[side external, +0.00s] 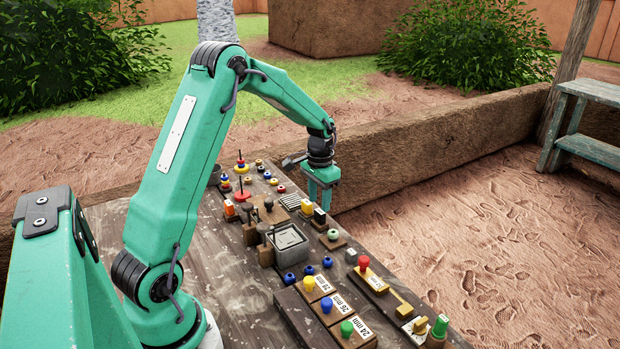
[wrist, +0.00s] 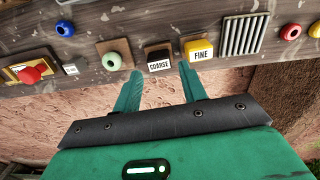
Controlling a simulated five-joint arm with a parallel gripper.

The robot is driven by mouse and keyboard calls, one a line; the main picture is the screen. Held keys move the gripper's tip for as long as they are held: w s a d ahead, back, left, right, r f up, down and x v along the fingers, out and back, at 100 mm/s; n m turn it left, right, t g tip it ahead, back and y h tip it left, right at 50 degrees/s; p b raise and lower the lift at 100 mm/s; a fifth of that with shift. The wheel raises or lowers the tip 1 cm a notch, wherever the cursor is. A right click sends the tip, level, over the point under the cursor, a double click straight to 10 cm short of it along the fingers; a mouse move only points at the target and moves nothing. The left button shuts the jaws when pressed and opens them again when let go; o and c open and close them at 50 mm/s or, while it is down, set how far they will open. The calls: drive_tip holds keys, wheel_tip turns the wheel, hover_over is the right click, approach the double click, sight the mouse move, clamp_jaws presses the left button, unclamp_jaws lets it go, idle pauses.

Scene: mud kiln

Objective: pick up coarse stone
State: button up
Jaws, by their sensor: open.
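The coarse stone (wrist: 158,52) is a small dark block with a white COARSE label, sitting on a wooden base in the wrist view. In the side view the dark block (side external: 319,215) stands near the bench's right edge, just below my gripper (side external: 321,203). In the wrist view my gripper (wrist: 160,72) is open and empty, its two green fingers pointing toward the stone. The stone appears between and just beyond the fingertips; I cannot tell the exact gap. The yellow fine stone (wrist: 198,48) sits right beside it, to the right in the wrist view.
A pale green knob (wrist: 111,61) is left of the coarse stone and a slotted grey grate (wrist: 243,35) is beyond the fine stone. A grey basin (side external: 289,242) and several coloured knobs crowd the bench. A low mud wall (side external: 430,145) runs behind it.

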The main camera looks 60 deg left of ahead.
sight(320, 211)
drive_tip(key=shift+d+f, duration=0.1)
drive_tip(key=shift+f, duration=2.35)
drive_tip(key=shift+w, duration=0.1)
drive_tip(key=c, duration=0.8)
drive_tip(key=shift+r, duration=0.2)
drive_tip(key=shift+r, duration=0.55)
drive_tip(key=r, duration=0.3)
drive_tip(key=shift+d+r, duration=0.1)
drive_tip(key=shift+d, duration=0.3)
drive_tip(key=d+r, duration=0.2)
drive_tip(key=d, duration=0.1)
drive_tip(key=s+d+r, duration=0.1)
drive_tip(key=d+r, duration=0.1)
drive_tip(key=d, duration=0.2)
drive_tip(key=d+r, duration=0.2)
drive_tip(key=d, duration=0.1)
drive_tip(key=shift+s+d+r, duration=0.2)
drive_tip(key=shift+s+d, duration=0.15)
drive_tip(key=shift+d, duration=0.05)
